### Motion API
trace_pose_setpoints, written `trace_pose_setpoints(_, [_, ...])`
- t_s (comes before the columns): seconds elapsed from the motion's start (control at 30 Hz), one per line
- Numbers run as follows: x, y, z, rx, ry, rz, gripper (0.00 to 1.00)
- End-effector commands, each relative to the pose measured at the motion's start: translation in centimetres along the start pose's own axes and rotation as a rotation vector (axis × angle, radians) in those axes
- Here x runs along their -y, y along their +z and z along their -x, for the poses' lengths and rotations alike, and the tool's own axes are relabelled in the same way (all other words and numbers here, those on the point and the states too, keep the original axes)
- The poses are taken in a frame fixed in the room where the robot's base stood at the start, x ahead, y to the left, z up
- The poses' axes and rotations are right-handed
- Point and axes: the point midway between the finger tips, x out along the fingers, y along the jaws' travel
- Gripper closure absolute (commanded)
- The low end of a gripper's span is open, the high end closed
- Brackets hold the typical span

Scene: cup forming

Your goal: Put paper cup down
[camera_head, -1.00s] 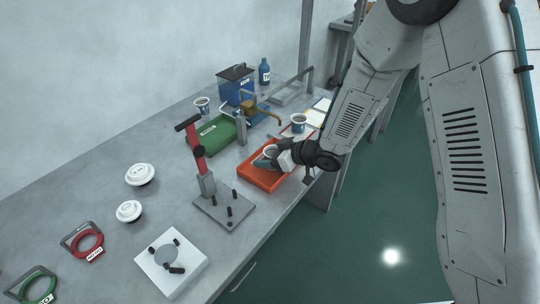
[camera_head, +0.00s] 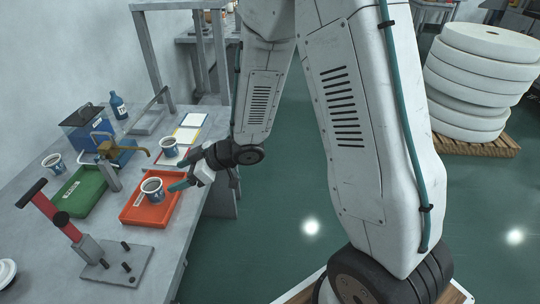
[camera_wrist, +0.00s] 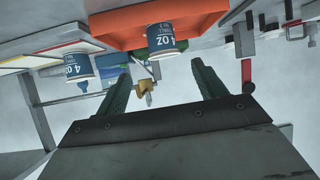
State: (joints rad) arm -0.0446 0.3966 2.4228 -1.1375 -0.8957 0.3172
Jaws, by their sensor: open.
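A paper cup (camera_head: 153,190) with a blue band stands upright in the orange tray (camera_head: 148,215). It also shows in the wrist view (camera_wrist: 162,42), marked "4 OZ", in front of the orange tray wall. My gripper (camera_head: 178,173) is open and empty, just right of this cup and apart from it. In the wrist view my two teal fingers (camera_wrist: 160,82) are spread wide with nothing between them. A second cup (camera_head: 169,147) stands behind the orange tray. A third cup (camera_head: 54,163) stands at the left behind the green tray.
The green tray (camera_head: 80,192) lies left of the orange one. A red-handled press (camera_head: 60,218) stands in front. A blue machine (camera_head: 88,130) with a brass spout and a blue bottle (camera_head: 118,106) are at the back. Stacked white rolls (camera_head: 478,75) stand on the floor at right.

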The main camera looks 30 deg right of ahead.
Motion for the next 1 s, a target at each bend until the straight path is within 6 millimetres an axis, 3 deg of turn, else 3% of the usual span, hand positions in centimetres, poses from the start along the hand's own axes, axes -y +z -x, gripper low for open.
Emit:
trace_pose_setpoints(0.17, [-3.7, -1.6, 3.4, 0.111, 0.203, 0.02, 0.3])
trace_pose_setpoints(0.3, [-7.2, -3.1, 9.7, 0.272, 0.461, -0.027, 0.3])
trace_pose_setpoints(0.47, [-7.4, -3.6, 18.3, 0.454, 0.683, -0.177, 0.3])
trace_pose_setpoints(0.57, [-5.3, -3.4, 23.4, 0.556, 0.768, -0.308, 0.3])
trace_pose_setpoints(0.7, [0.1, -2.9, 29.2, 0.68, 0.796, -0.517, 0.3])
trace_pose_setpoints(0.83, [6.4, -2.5, 32.7, 0.771, 0.736, -0.692, 0.3])
trace_pose_setpoints(1.0, [12.8, -2.5, 34.9, 0.842, 0.623, -0.828, 0.3])
